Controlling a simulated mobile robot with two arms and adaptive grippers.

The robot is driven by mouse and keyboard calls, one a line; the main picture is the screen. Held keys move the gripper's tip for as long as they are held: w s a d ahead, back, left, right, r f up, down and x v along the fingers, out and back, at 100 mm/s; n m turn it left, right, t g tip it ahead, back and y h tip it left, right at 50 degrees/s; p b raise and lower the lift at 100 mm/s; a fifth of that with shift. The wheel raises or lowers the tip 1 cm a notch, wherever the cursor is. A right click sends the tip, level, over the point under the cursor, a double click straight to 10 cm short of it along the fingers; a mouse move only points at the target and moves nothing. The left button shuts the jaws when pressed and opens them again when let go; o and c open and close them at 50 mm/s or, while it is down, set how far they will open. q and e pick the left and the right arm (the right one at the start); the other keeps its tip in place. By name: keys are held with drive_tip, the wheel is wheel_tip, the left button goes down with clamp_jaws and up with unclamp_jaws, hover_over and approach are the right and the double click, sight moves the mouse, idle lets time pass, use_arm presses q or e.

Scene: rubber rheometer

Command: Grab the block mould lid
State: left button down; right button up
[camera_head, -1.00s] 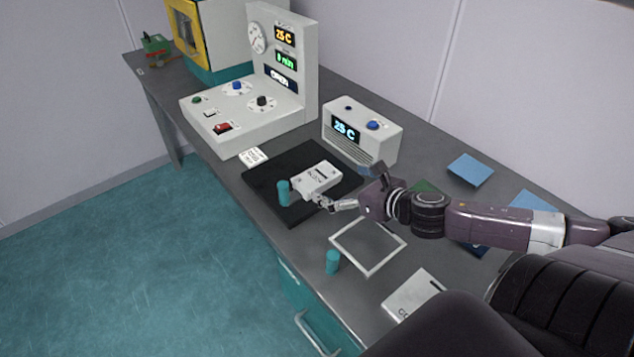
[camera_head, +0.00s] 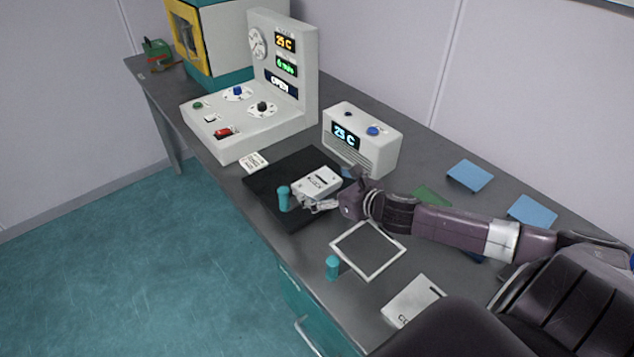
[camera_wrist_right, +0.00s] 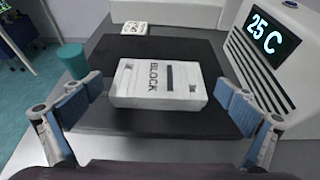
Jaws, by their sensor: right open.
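The block mould lid (camera_head: 318,182) is a white slab marked BLOCK, lying on a black mat (camera_head: 262,187). In the right wrist view the block mould lid (camera_wrist_right: 158,84) lies ahead, between the two blue-padded fingers of my right gripper (camera_wrist_right: 156,108). That gripper is open, with visible space on both sides of the lid. In the head view my right gripper (camera_head: 328,200) is at the lid's near right side and partly hides its edge. Whether a lower mould part lies under the lid cannot be told. My left gripper is not in view.
A teal cylinder (camera_head: 284,198) stands close to the lid's left; another (camera_head: 332,267) stands near the bench's front edge. A 25 C display box (camera_head: 362,138) stands behind. A white frame (camera_head: 368,250) and a white plate (camera_head: 412,300) lie nearer.

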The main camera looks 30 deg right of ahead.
drive_tip(key=shift+w+f, duration=0.2)
drive_tip(key=shift+w, duration=0.25)
drive_tip(key=shift+r, duration=0.1)
drive_tip(key=c, duration=1.3)
drive_tip(key=shift+r, duration=0.1)
